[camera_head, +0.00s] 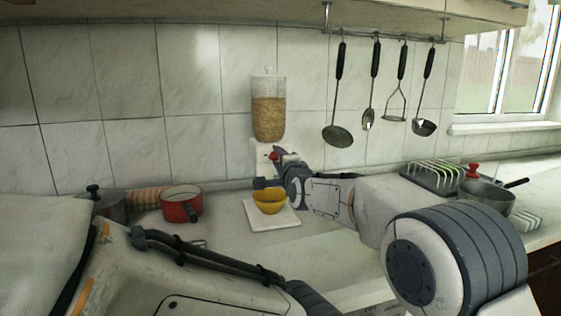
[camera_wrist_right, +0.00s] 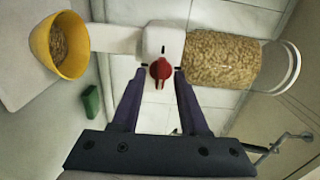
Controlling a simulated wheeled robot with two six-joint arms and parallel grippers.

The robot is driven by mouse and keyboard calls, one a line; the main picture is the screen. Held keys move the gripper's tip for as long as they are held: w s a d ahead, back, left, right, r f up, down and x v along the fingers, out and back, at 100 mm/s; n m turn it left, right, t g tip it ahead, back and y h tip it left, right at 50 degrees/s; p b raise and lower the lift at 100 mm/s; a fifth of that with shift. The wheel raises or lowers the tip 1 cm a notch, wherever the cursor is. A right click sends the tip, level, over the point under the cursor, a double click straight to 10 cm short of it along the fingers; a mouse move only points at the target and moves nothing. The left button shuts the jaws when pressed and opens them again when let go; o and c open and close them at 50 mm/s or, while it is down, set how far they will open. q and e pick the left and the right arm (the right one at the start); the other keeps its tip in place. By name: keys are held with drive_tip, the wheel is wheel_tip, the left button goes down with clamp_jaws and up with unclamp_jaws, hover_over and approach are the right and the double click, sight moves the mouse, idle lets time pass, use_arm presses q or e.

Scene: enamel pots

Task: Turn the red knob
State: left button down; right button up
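The red knob (camera_head: 273,156) is on the white base of a wall dispenser (camera_head: 268,112) whose clear jar holds grain. In the right wrist view the red knob (camera_wrist_right: 161,70) lies between the fingertips of my right gripper (camera_wrist_right: 160,76). The fingers are apart, with small gaps visible beside the knob; contact cannot be told. In the head view my right gripper (camera_head: 281,157) is at the dispenser, partly covering its base. A yellow bowl (camera_head: 268,202) stands below the dispenser; the wrist view shows brown grain in the bowl (camera_wrist_right: 58,40). My left gripper is out of view.
The bowl stands on a white board (camera_head: 287,218). A red pot (camera_head: 181,207) is to its left. Utensils such as a ladle (camera_head: 424,126) hang from a wall rail. A dish rack (camera_head: 432,178) and a grey pan (camera_head: 487,194) stand at the right. A green block (camera_wrist_right: 92,102) shows in the wrist view.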

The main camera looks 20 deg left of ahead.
drive_tip(key=shift+s+d, duration=0.35)
drive_tip(key=shift+s, duration=0.2)
drive_tip(key=b+v, duration=0.2)
drive_tip(key=v, duration=0.7)
drive_tip(key=shift+d, duration=0.1)
